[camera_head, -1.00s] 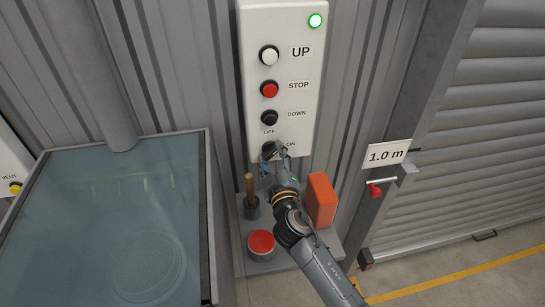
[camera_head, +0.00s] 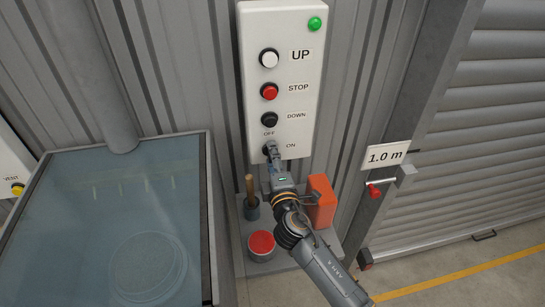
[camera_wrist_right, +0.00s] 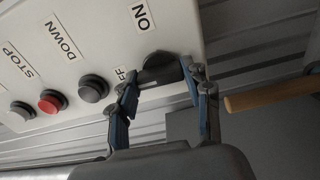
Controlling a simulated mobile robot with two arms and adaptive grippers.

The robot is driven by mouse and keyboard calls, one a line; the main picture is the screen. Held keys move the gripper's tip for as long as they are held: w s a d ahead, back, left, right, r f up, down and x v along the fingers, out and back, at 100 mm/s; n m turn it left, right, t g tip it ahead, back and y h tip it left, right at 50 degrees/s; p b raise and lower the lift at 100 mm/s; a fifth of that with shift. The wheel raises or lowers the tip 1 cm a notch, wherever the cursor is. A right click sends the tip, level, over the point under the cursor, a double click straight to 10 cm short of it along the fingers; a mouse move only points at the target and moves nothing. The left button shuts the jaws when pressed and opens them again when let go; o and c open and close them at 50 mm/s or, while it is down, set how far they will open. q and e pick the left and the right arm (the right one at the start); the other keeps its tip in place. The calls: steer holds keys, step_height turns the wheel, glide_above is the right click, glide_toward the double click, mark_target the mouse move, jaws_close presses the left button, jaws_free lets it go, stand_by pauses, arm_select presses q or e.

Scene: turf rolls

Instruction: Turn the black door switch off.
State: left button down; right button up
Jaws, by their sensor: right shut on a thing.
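The black door switch (camera_wrist_right: 160,72) is a round knob with a raised handle, low on the white control box (camera_head: 280,70), with OFF above it and ON to its right. In the right wrist view its handle seems to point towards the OFF label. My right gripper (camera_head: 271,153) is at the switch, its blue-padded fingers (camera_wrist_right: 162,88) on either side of the knob and closed on it. In the head view the gripper hides most of the knob. My left gripper is not in view.
Above the switch are the DOWN button (camera_head: 270,119), red STOP button (camera_head: 269,91), white UP button (camera_head: 268,58) and a green lamp (camera_head: 314,24). Below stand a wooden-handled tool (camera_head: 250,188), an orange block (camera_head: 321,199) and a red-topped can (camera_head: 261,243). A glass-topped case (camera_head: 110,230) stands left.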

stand_by(0.5)
steer(key=o, duration=1.2)
steer(key=shift+c, duration=0.2)
steer(key=shift+s, duration=0.1)
steer(key=s+d, duration=0.2)
steer(key=s, duration=0.9)
steer(key=shift+s+d, duration=0.2)
steer(key=shift+s, duration=0.15)
steer(key=shift+f, duration=0.1)
